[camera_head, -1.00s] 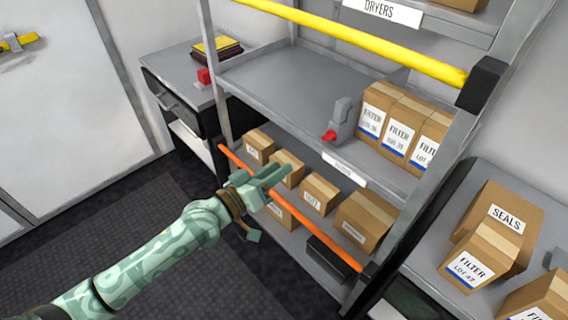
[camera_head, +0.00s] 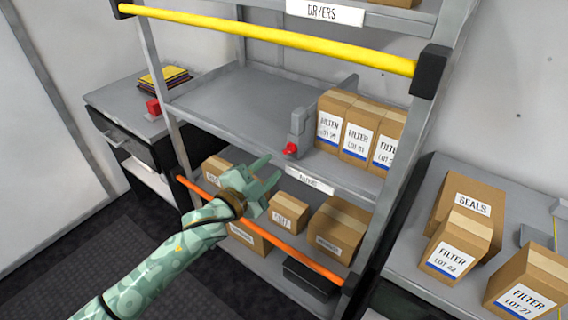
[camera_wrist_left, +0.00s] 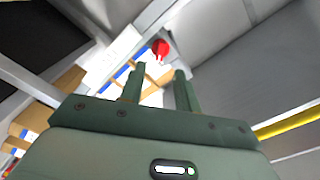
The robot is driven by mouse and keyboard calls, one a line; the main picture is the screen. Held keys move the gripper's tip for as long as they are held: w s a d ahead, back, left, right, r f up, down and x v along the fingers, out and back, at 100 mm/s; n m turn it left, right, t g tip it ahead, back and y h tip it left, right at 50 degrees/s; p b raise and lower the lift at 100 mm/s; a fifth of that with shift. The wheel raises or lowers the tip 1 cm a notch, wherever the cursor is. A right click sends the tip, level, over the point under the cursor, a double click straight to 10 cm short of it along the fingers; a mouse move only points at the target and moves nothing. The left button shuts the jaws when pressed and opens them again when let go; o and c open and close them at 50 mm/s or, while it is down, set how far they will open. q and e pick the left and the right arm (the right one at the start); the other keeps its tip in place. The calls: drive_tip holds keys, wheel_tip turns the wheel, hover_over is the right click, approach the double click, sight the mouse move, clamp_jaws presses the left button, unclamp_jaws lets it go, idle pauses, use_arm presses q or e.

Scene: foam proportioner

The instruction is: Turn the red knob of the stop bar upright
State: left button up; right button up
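The red knob (camera_head: 290,149) sits low on the front of a grey upright block (camera_head: 299,125), the likely stop bar, on the middle shelf beside the filter boxes. The red knob also shows in the left wrist view (camera_wrist_left: 159,48), just beyond the fingertips. My left gripper (camera_head: 272,169) is in front of the shelf's front edge, left of and below the knob, and apart from it. Its two fingers are spread with nothing between them in the left wrist view (camera_wrist_left: 160,68). I cannot make out the knob's exact angle. My right gripper is not in view.
A yellow bar (camera_head: 270,38) crosses the rack above the middle shelf, and an orange bar (camera_head: 262,236) crosses below it. Filter boxes (camera_head: 357,133) stand right of the block. The middle shelf's left part (camera_head: 225,100) is clear. A red block (camera_head: 153,107) sits on the left cabinet.

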sight(288, 152)
use_arm(q)
drive_tip(key=b+x, duration=0.2)
drive_tip(key=x, duration=0.1)
drive_tip(key=b+x, duration=0.1)
drive_tip(key=x, duration=0.1)
drive_tip(key=shift+w+f, duration=0.15)
drive_tip(key=shift+f, duration=0.2)
drive_tip(key=shift+w+d+r+b, duration=0.3)
drive_tip(key=shift+w+d+b, duration=0.05)
drive_tip(key=shift+w+d, duration=0.15)
drive_tip(key=shift+r, duration=0.1)
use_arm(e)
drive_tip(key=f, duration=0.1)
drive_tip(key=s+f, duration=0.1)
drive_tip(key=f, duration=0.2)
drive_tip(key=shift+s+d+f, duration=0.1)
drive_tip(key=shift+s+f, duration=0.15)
use_arm(q)
clamp_jaws()
